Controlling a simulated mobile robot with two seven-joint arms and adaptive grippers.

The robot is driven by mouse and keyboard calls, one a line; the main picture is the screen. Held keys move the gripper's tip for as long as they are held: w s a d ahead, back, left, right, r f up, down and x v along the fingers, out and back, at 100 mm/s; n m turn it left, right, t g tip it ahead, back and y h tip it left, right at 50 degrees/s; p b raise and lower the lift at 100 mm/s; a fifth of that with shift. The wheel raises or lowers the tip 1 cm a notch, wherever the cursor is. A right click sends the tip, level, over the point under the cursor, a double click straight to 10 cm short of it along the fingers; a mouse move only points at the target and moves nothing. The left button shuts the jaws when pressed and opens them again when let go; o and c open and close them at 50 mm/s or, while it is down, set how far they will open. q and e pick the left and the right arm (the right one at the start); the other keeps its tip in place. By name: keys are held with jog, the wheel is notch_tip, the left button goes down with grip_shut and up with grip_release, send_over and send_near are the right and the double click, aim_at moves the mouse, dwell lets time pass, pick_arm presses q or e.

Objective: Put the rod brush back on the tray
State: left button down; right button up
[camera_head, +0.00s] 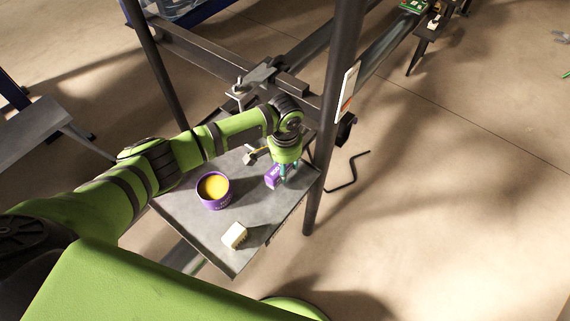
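The grey tray (215,242) is held between the dark posts of a stand. On its far side a small brush-like item (252,158) with a pale, yellowish handle lies partly behind my arm; it may be the rod brush, but it is too small to be sure. My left arm reaches over the tray, and its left gripper (288,176) points down near the right edge, beside a purple item (272,177). The fingertips are small and partly hidden, so I cannot tell whether they are open or hold anything. My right gripper is not in view.
An open purple tin (214,191) with yellow contents and a cream block (235,235) stand on the tray. A dark post (326,140) rises at its right. A bent black rod (349,173) lies on the floor. Rails and a clamp (252,86) are behind. Floor at right is mostly clear.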

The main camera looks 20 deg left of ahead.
pick_arm(q)
jog(key=shift+f+b, duration=0.5)
jog(key=shift+f, duration=0.6)
jog(key=c, duration=0.5)
grip_release()
jog(key=shift+c, duration=0.2)
notch_tip(320, 180, up, 3)
jog(key=p, duration=0.3)
jog(key=shift+f, duration=0.1)
jog(key=shift+r+p, duration=0.7)
jog(key=shift+r, duration=0.45)
notch_tip(320, 180, up, 12)
